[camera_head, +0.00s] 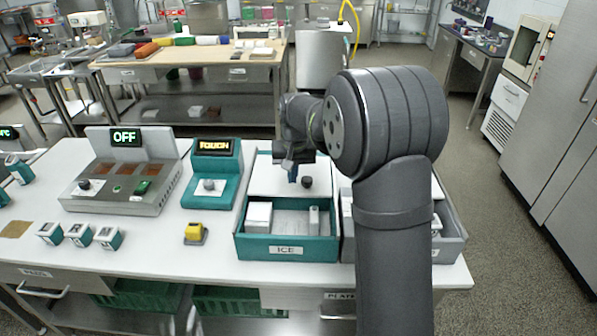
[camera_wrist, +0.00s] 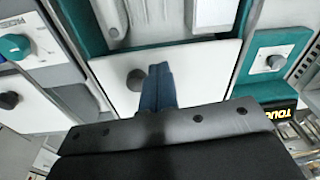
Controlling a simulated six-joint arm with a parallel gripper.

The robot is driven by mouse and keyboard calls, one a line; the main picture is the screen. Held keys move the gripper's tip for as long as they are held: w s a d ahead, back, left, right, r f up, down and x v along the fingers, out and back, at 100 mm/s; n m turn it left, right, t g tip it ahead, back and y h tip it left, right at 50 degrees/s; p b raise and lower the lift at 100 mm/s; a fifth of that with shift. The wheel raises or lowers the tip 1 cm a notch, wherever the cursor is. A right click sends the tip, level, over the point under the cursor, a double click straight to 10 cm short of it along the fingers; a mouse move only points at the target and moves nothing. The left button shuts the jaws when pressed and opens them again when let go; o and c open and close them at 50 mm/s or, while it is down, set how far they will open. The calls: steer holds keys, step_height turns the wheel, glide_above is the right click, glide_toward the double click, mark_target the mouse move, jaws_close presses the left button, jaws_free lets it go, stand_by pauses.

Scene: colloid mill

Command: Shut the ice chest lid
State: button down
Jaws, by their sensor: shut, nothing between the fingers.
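The ice chest (camera_head: 246,247) is a teal box labelled ICE on the white bench. Its white lid (camera_head: 268,178) lies over the back part, and the front part is open, showing pale blocks inside. A dark round knob (camera_head: 307,182) stands on the lid. My gripper (camera_head: 293,177) is shut and empty, with blue fingers low over the lid, just left of the knob. In the wrist view the fingers (camera_wrist: 158,85) are close to the right of the knob (camera_wrist: 137,80) on the lid (camera_wrist: 205,72); whether they touch is unclear.
A grey bin (camera_head: 450,247) stands right of the chest, partly hidden by my arm. Bench front left of the chest has free room.

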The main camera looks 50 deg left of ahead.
steer(key=w+a+r+n+t+y, duration=0.1)
steer(key=w+a+r+n+y, duration=0.1)
steer(key=w+a+r+n, duration=0.4)
steer(key=m, duration=0.2)
glide_above(303, 170)
steer(key=s, duration=0.3)
steer(key=f, duration=0.9)
steer(key=shift+d+f, duration=0.55)
steer(key=shift+f, duration=0.15)
steer(key=shift+s+d+y, duration=0.15)
steer(key=shift+s+d, duration=0.15)
steer(key=shift+d, duration=0.55)
steer(key=shift+s+d+y, duration=0.15)
steer(key=shift+s+d, duration=0.1)
steer(key=shift+d, duration=0.55)
steer(key=s+d, duration=1.1)
steer(key=shift+s, duration=0.15)
